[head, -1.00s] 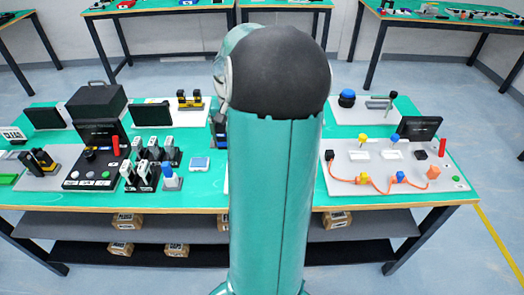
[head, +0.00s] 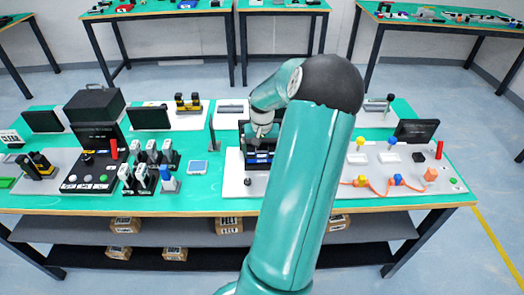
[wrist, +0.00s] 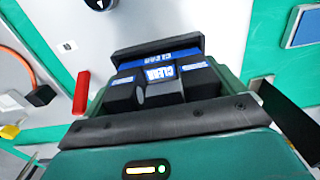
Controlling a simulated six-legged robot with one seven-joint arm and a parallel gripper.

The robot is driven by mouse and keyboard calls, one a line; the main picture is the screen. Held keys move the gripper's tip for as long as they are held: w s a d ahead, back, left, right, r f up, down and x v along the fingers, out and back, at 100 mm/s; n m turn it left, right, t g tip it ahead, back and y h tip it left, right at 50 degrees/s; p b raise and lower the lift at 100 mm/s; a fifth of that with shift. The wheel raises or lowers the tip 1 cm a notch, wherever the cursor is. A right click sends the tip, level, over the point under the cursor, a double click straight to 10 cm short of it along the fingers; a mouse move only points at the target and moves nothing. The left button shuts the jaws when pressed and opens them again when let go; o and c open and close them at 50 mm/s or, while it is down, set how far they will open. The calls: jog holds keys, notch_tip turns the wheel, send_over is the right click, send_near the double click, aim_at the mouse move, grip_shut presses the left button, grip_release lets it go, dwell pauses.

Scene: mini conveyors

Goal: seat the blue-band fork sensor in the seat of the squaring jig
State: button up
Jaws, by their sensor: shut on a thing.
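The blue-band fork sensor (wrist: 163,72) is black with a blue lettered band. My gripper (wrist: 160,95) is shut on it in the wrist view. In the head view my gripper (head: 262,127) is above the dark, blue-banded sensor (head: 258,158), over a pale plate (head: 234,183) left of my arm. A wide black bar with a second blue strip (wrist: 165,52) shows just beyond the sensor in the wrist view; I cannot tell whether it belongs to the sensor or the plate's fixture. The squaring jig's seat is not clearly visible; whether the sensor touches anything below is hidden.
A black knob (wrist: 100,4) and a red block (wrist: 81,92) stand near the sensor. A board with orange cable (head: 373,182) lies right. My arm hides part of the bench.

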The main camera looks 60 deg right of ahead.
aim_at(262, 156)
jog(key=o, duration=0.8)
jog(key=shift+f, duration=0.1)
jog(key=shift+c, duration=0.2)
notch_tip(262, 156, up, 12)
